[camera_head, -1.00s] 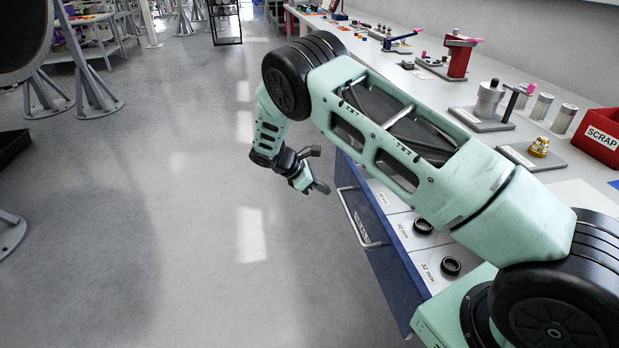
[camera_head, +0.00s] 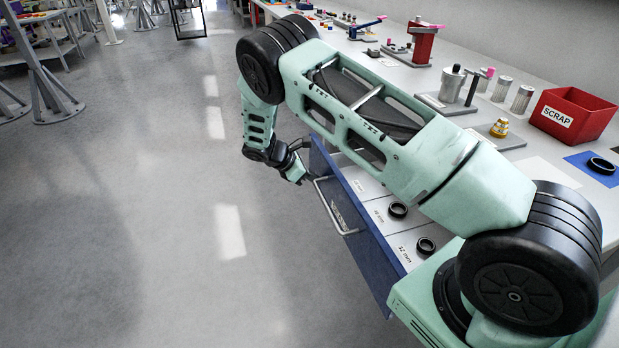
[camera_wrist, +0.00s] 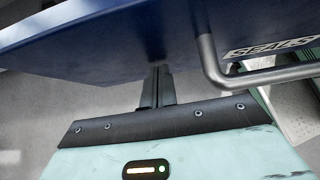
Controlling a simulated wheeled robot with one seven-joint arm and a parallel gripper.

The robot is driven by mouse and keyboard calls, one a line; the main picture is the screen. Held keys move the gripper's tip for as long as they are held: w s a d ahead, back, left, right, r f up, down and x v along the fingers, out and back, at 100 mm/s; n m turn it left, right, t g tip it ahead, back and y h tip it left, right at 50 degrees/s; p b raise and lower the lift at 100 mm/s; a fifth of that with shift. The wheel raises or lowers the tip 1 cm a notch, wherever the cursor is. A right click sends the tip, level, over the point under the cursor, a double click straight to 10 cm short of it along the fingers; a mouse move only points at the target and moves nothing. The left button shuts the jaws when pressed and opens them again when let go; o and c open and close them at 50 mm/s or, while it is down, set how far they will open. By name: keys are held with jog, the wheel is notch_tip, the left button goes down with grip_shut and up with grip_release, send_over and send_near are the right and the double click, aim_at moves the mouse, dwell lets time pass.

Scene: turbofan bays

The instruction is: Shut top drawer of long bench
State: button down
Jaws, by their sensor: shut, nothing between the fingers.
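The top drawer of the long bench stands open, its blue front (camera_head: 370,264) facing the aisle on the left. A bar handle (camera_head: 336,216) runs along the front. Inside are labelled compartments with black rings (camera_head: 398,210). My gripper (camera_head: 304,179) is shut and empty, close to the far end of the handle. In the wrist view my fingers (camera_wrist: 158,84) point at the blue drawer front (camera_wrist: 100,44), left of the handle (camera_wrist: 213,68) and the SEALS label (camera_wrist: 272,47). Whether the fingertips touch the front I cannot tell. My arm hides part of the drawer.
The bench top (camera_head: 540,95) carries a red SCRAP bin (camera_head: 573,115), metal cylinders, a red fixture (camera_head: 422,43), a small yellow part (camera_head: 499,127) and a black ring on a blue mat (camera_head: 583,166). The floor (camera_head: 170,240) to the left is clear. Stands are at the far left.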

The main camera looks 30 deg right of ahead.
jog(key=s+d, duration=0.3)
jog(key=d, duration=0.8)
jog(key=s+d, duration=0.3)
jog(key=d, duration=0.8)
jog(key=s+d+p, duration=0.1)
jog(key=s+d, duration=0.2)
jog(key=d, duration=0.7)
jog(key=shift+s+d, duration=0.25)
jog(key=shift+d, duration=0.15)
jog(key=shift+s+d, duration=0.1)
jog(key=shift+d, duration=0.2)
jog(key=shift+s+d+r, duration=0.1)
jog(key=shift+w+a, duration=0.2)
jog(key=shift+a, duration=0.2)
jog(key=a, duration=0.1)
jog(key=w+a, duration=0.1)
jog(key=a, duration=0.1)
jog(key=a+r, duration=0.1)
jog(key=a, duration=0.1)
jog(key=shift+w, duration=0.35)
jog(key=v, duration=0.8)
jog(key=shift+a, duration=0.15)
